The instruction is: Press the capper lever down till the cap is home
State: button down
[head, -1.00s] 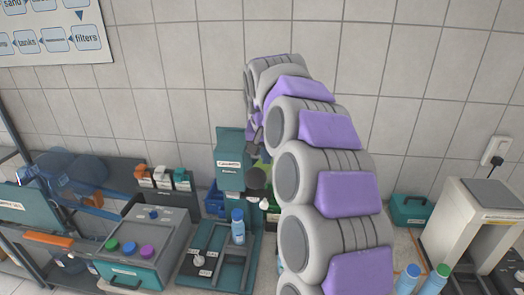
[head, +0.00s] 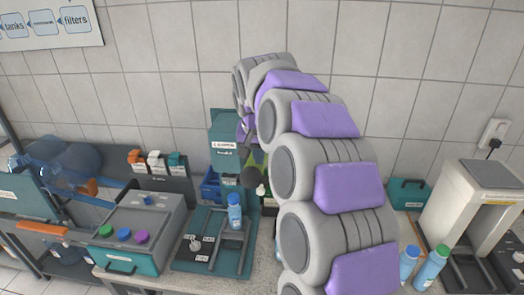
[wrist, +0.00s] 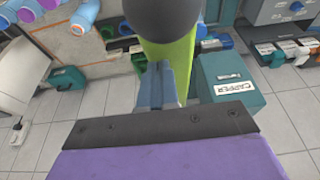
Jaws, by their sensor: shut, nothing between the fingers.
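The teal capper (head: 224,131) stands against the back wall. Its green lever (head: 257,160) ends in a dark ball knob (head: 253,177), and both are partly hidden by my arm. A blue bottle (head: 235,215) with a blue top stands upright in front of the capper; how the cap sits cannot be told. In the wrist view the lever (wrist: 182,62) and knob (wrist: 163,16) are just beyond my shut, empty fingers (wrist: 165,86). The fingers overlap the lever there; contact cannot be told. The capper's labelled housing (wrist: 228,78) is to their right.
A teal-fronted box (head: 125,257) with green, blue and purple buttons is left of the capper. A blue bin (head: 211,187) is beside the capper. Two blue bottles (head: 408,262) and a grey-topped white machine (head: 455,205) are at right.

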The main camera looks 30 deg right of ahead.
jog(key=a+f+b, duration=0.1)
jog(key=a, duration=0.1)
jog(key=s+a+f+b, duration=0.1)
jog(key=a+f, duration=0.1)
jog(key=shift+f, duration=0.6)
jog(key=shift+d+f, duration=0.15)
jog(key=shift+d, duration=1.3)
notch_tip(320, 180, down, 9)
jog(key=a+b, duration=0.1)
jog(key=b, duration=0.3)
jog(key=shift+a+f+b, duration=0.15)
jog(key=shift+a+b, duration=0.15)
jog(key=shift+a, duration=0.05)
notch_tip(320, 180, up, 26)
jog(key=p, duration=1.4)
send_over(257, 168)
jog(key=w, duration=0.3)
jog(key=shift+d+f+b, duration=0.15)
jog(key=shift+d+b, duration=0.15)
